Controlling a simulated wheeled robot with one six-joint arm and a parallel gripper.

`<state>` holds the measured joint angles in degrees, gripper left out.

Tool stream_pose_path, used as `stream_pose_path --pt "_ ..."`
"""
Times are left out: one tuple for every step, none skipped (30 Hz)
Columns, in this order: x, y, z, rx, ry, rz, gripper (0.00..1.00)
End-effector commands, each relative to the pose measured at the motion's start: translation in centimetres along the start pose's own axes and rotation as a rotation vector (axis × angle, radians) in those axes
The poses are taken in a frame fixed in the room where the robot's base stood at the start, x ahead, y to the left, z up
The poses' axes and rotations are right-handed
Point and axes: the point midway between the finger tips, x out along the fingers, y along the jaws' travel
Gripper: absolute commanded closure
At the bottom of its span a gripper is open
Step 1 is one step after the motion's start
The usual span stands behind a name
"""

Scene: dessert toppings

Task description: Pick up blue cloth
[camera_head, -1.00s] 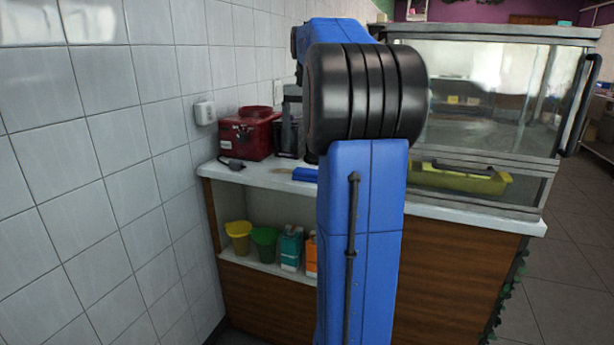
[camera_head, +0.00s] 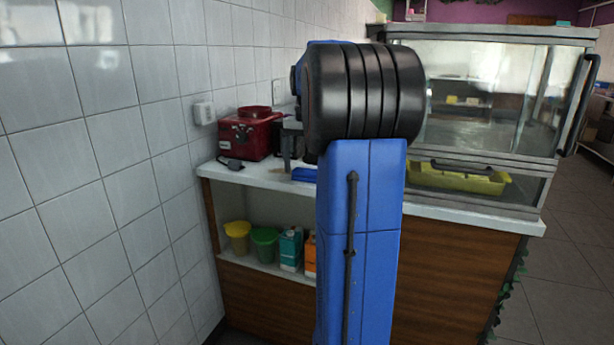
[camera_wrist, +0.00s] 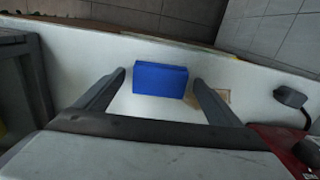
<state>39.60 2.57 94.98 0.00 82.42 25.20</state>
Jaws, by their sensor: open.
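The blue cloth (camera_wrist: 160,80) lies on the white counter as a flat, folded rectangle. In the head view only its left part (camera_head: 304,174) shows; my arm hides the rest. My gripper (camera_wrist: 160,82) is open in the wrist view, one finger on each side of the cloth, with a gap on both sides. I cannot tell how high the fingers are above the counter. In the head view part of my gripper (camera_head: 287,150) shows above the counter, close to the cloth.
A red machine (camera_head: 250,133) stands on the white counter (camera_head: 240,175) at the left by the tiled wall. A glass display case (camera_head: 490,95) with a yellow tray (camera_head: 460,180) stands at the right. Cups and cartons sit on the shelf below. A small brown patch lies beside the cloth.

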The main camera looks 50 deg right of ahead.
Motion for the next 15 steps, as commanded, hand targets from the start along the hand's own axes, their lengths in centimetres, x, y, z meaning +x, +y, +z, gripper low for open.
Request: stream_pose_path --pt "-0.01 0.00 0.00 0.000 0.000 0.000 0.12" --pt "-0.02 0.00 0.00 0.000 0.000 0.000 0.12" --pt "-0.02 0.00 0.00 0.000 0.000 0.000 0.12" --pt "-0.02 0.00 0.00 0.000 0.000 0.000 0.12" --pt "-0.03 0.00 0.00 0.000 0.000 0.000 0.17" --pt "-0.03 0.00 0.00 0.000 0.000 0.000 0.26" --pt "-0.03 0.00 0.00 0.000 0.000 0.000 0.33" --pt "-0.03 0.00 0.00 0.000 0.000 0.000 0.40" --pt "-0.03 0.00 0.00 0.000 0.000 0.000 0.50" --pt "-0.04 0.00 0.00 0.000 0.000 0.000 0.56" --pt "-0.04 0.00 0.00 0.000 0.000 0.000 0.56" --pt "-0.04 0.00 0.00 0.000 0.000 0.000 0.56" --pt "-0.05 0.00 0.00 0.000 0.000 0.000 0.56" --pt "-0.05 0.00 0.00 0.000 0.000 0.000 0.56" --pt "-0.05 0.00 0.00 0.000 0.000 0.000 0.56"
